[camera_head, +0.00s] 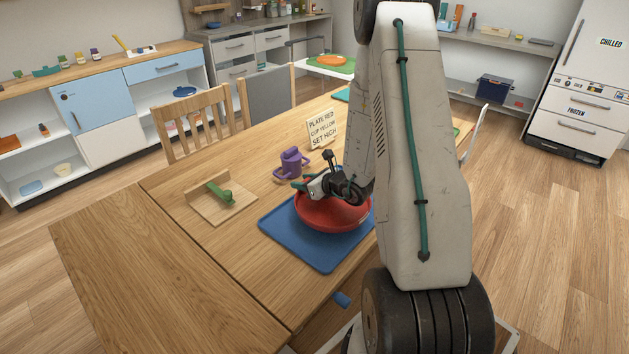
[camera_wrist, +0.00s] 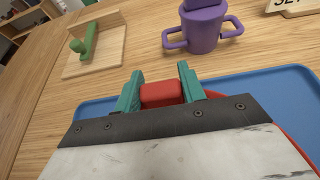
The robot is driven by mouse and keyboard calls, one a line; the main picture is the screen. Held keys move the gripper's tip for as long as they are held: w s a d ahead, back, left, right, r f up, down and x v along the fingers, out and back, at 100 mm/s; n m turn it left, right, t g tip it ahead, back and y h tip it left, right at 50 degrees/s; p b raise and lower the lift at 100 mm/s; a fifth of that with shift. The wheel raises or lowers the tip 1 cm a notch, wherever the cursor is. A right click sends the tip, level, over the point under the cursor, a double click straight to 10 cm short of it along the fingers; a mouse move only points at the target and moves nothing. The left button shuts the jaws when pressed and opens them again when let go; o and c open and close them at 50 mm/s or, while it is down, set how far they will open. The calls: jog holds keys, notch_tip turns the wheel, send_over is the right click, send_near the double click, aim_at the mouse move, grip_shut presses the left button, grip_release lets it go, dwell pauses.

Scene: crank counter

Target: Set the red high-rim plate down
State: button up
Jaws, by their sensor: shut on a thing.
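The red high-rim plate (camera_head: 331,213) is on or just above the blue mat (camera_head: 297,245) on the wooden table. Whether its base touches the mat cannot be told. My gripper (camera_head: 304,185) is shut on the plate's far-left rim. In the wrist view, the teal fingers of my gripper (camera_wrist: 159,92) have a red piece of the plate (camera_wrist: 161,95) between them. The rest of the plate is mostly hidden there behind my gripper body. The blue mat (camera_wrist: 235,84) also shows around it.
A purple two-handled cup (camera_head: 291,163) stands behind the mat. A wooden board with a green crank (camera_head: 220,193) lies to the left. A sign (camera_head: 322,129) reading "PLATE RED CUP YELLOW SET HIGH" stands behind. The table's left part (camera_head: 150,240) is bare.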

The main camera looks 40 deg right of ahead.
jog(key=shift+w+d+f, duration=0.2)
jog(key=shift+w+d, duration=0.5)
jog(key=shift+w, duration=0.2)
jog(key=shift+s+d+f, duration=0.1)
jog(key=shift+d+f, duration=0.1)
jog(key=shift+f, duration=0.65)
jog(key=shift+s+d+f, duration=0.1)
jog(key=shift+d+f, duration=0.05)
jog(key=shift+f, duration=0.65)
jog(key=o, duration=1.2)
jog(key=shift+f, duration=0.1)
